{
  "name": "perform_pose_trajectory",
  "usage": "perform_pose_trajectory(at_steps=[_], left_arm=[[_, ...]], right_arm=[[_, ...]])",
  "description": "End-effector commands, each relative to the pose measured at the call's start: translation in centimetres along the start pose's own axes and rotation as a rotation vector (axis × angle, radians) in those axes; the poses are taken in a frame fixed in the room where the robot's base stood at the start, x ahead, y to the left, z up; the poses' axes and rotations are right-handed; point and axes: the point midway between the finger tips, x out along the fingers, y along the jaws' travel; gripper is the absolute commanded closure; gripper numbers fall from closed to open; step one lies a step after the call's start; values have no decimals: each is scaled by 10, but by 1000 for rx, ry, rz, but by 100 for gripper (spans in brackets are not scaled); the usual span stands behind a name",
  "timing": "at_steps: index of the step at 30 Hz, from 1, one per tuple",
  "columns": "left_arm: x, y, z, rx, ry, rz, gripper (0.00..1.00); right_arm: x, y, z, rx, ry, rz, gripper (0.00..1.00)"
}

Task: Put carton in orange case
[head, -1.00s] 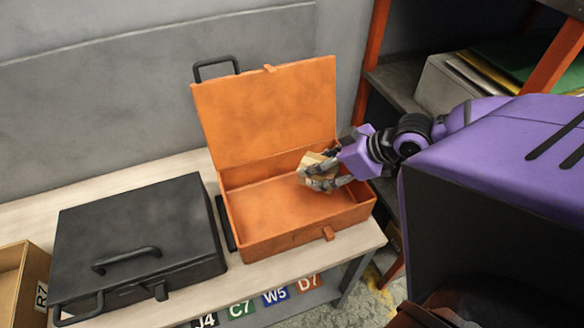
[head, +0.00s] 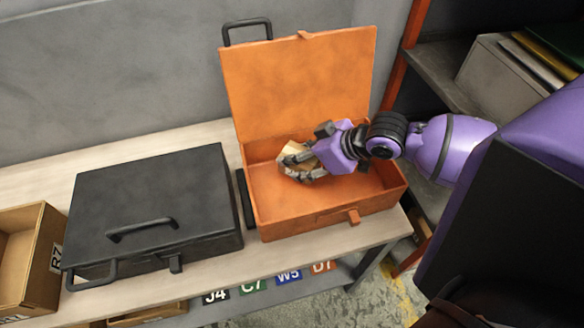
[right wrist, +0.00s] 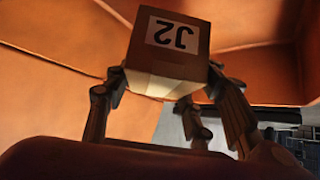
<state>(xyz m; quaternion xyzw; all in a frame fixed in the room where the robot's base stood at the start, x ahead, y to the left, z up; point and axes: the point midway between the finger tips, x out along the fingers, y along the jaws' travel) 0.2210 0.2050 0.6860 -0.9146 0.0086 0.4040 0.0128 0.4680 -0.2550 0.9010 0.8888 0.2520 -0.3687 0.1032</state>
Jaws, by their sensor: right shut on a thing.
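The orange case (head: 325,219) stands open on the workbench, its lid (head: 298,85) raised at the back. My right gripper (head: 296,163) is over the case's interior and is shut on a small brown carton (head: 290,150). In the right wrist view the carton (right wrist: 166,50) shows a white label reading J2, held between the fingers (right wrist: 165,95). Orange case walls surround it there. I cannot tell whether the carton touches the case floor. My left gripper is not in view.
A closed black case (head: 150,205) stands left of the orange case. A cardboard box (head: 40,265) labelled R7 is at the far left. A shelf unit (head: 440,75) with a grey box stands right. The bench's lower shelf carries labels J4, C7, W5 and D7.

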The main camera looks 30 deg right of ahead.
Motion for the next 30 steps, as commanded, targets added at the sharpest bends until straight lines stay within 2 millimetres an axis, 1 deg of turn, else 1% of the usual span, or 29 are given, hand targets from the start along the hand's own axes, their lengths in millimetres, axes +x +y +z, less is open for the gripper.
perform_pose_trajectory(at_steps=[1,3,9,15,25,26,27,30], left_arm=[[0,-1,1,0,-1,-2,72],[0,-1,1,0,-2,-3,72],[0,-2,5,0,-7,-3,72],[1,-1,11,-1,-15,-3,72],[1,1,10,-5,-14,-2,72],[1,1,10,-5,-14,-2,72],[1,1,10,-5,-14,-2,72],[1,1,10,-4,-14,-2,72]], right_arm=[[7,-4,-2,1,6,-2,83],[14,-5,0,0,4,1,83],[26,-11,2,-2,4,0,83],[46,-10,24,-1,1,1,83],[48,-10,26,-4,3,1,83],[48,-10,26,-3,2,1,47],[48,-10,26,-3,2,1,42],[48,-10,26,-3,2,1,31]])
